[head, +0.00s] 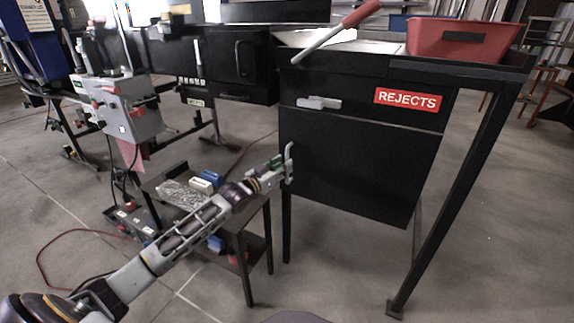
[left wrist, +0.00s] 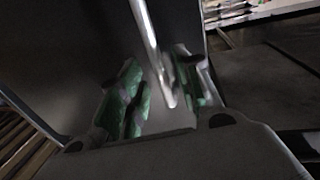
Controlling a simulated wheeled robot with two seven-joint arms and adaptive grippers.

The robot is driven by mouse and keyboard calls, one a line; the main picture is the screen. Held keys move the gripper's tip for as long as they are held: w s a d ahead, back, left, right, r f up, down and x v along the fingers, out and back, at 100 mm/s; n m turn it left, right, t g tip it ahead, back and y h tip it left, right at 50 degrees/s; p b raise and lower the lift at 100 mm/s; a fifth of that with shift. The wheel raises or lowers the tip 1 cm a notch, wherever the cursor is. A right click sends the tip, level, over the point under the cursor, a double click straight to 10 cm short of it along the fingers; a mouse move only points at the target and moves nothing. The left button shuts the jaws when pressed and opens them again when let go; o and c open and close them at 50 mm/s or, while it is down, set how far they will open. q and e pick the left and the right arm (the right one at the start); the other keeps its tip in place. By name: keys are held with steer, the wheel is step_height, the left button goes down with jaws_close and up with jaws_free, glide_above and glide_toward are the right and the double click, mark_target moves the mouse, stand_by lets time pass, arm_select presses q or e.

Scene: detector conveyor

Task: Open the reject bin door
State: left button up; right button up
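The reject bin door (head: 355,165) is a black panel under the drawer front with the red REJECTS label (head: 407,98). It appears shut. Its upright metal handle (head: 289,160) is at the door's left edge. My left gripper (head: 276,166) reaches in from the left and is at the handle. In the left wrist view, the handle bar (left wrist: 150,45) comes down between the two green-padded fingers of the gripper (left wrist: 158,92). The fingers are apart, with gaps beside the bar. Whether either finger touches the bar is unclear. My right gripper is out of view.
A grey latch (head: 318,103) is on the panel above the door. A red tray (head: 462,40) and a red-handled rod (head: 340,30) are on top of the stand. A small black side table (head: 247,238) with boxes is left of the door. The floor in front is clear.

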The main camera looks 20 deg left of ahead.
mark_target(287, 180)
arm_select(q)
steer(key=shift+b+x, duration=0.5)
steer(key=shift+x, duration=1.05)
jaws_close()
